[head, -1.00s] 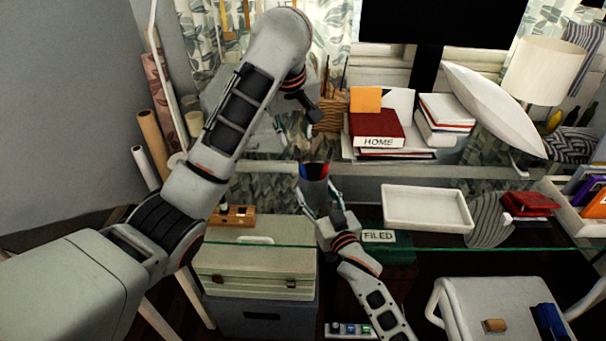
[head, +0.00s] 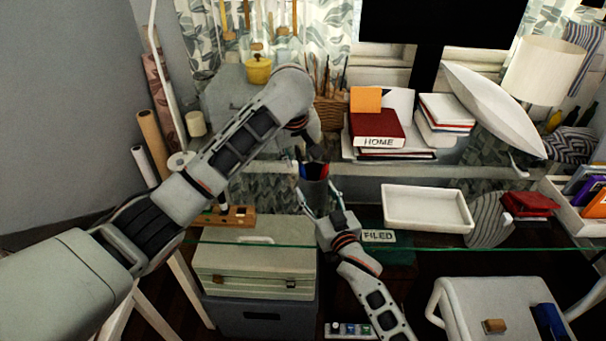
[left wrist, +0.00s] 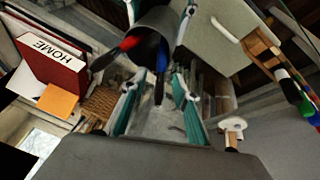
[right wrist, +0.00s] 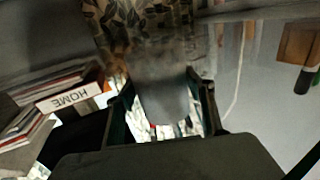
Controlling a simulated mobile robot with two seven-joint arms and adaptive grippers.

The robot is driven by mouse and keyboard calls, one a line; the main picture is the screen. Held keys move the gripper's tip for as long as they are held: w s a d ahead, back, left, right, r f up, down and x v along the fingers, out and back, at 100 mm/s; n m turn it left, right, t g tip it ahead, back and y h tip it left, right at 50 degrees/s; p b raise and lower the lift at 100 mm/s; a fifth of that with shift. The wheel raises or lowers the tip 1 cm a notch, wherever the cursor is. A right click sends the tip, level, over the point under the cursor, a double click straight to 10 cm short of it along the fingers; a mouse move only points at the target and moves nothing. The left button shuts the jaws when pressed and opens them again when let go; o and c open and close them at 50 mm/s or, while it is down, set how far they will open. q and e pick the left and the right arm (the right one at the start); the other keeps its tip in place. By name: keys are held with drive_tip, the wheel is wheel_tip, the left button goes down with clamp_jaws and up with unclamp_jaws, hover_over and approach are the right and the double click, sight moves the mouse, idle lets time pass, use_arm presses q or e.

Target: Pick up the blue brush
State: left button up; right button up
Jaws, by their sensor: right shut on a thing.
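A dark cylindrical cup (head: 315,188) holds several upright items with red, blue and black ends. The blue item (head: 303,171), which looks like the blue brush, also shows in the left wrist view (left wrist: 162,58) beside a red one and black ones. My right gripper (head: 320,199) is shut on the cup, which also fills the middle of the right wrist view (right wrist: 163,90). My left gripper (left wrist: 155,86) is open just above the cup's mouth. A dark tip shows between its fingers; I cannot tell whether they touch it.
An empty white tray (head: 425,208) lies to the right. Books with a red "HOME" volume (head: 375,128) stand behind. A glass shelf edge crosses the front.

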use_arm(q)
drive_tip(key=shift+w+f, duration=0.15)
drive_tip(key=shift+f, duration=0.15)
clamp_jaws()
drive_tip(key=shift+r, duration=0.15)
wheel_tip(320, 180, up, 18)
idle(0.4)
use_arm(e)
drive_tip(key=o, duration=1.2)
